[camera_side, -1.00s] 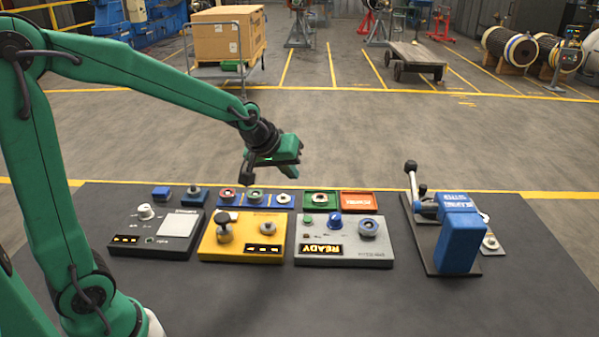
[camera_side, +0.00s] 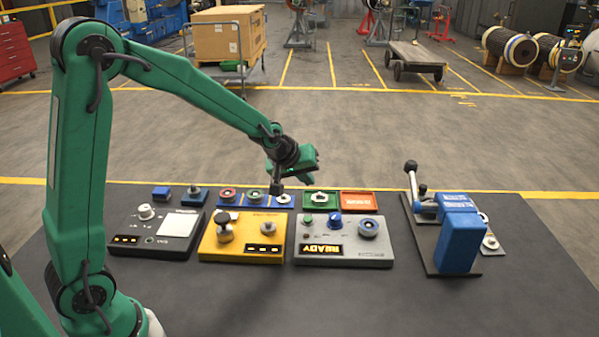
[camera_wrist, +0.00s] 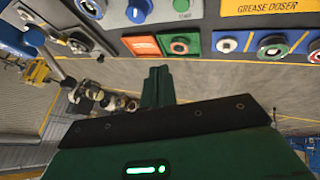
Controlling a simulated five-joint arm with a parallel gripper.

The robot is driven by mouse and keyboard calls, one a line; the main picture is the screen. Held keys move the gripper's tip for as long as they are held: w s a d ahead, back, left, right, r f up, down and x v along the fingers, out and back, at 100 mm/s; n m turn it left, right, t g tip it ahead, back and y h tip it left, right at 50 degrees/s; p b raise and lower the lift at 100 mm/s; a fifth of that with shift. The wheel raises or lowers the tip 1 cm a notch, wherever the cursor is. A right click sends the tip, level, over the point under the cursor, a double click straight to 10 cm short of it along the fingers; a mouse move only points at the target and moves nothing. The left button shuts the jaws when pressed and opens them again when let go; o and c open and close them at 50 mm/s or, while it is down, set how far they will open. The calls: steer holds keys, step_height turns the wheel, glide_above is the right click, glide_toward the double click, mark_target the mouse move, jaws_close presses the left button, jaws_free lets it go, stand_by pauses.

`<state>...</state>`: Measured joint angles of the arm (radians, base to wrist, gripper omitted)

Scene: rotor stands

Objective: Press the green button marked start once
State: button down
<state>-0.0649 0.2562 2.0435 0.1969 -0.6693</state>
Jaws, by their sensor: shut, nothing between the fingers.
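The green button (camera_side: 307,219) is a small round cap at the upper left of the grey box (camera_side: 340,260) with the lit READY display (camera_side: 321,250). In the wrist view the green button (camera_wrist: 181,5) is at the top edge, with a small label beside it that is hard to read. My gripper (camera_side: 310,178) is shut and empty. It hangs in the air above and behind the grey box, near the green tray, apart from the button. In the wrist view its green fingers (camera_wrist: 157,85) show together at the centre, below the button.
Behind are a green tray (camera_side: 308,207) and an orange tray (camera_side: 359,203). A blue lever device (camera_side: 461,235) stands right.

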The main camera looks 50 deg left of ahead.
mark_target(306, 220)
steer(key=shift+f, duration=0.15)
steer(key=shift+f, duration=4.25)
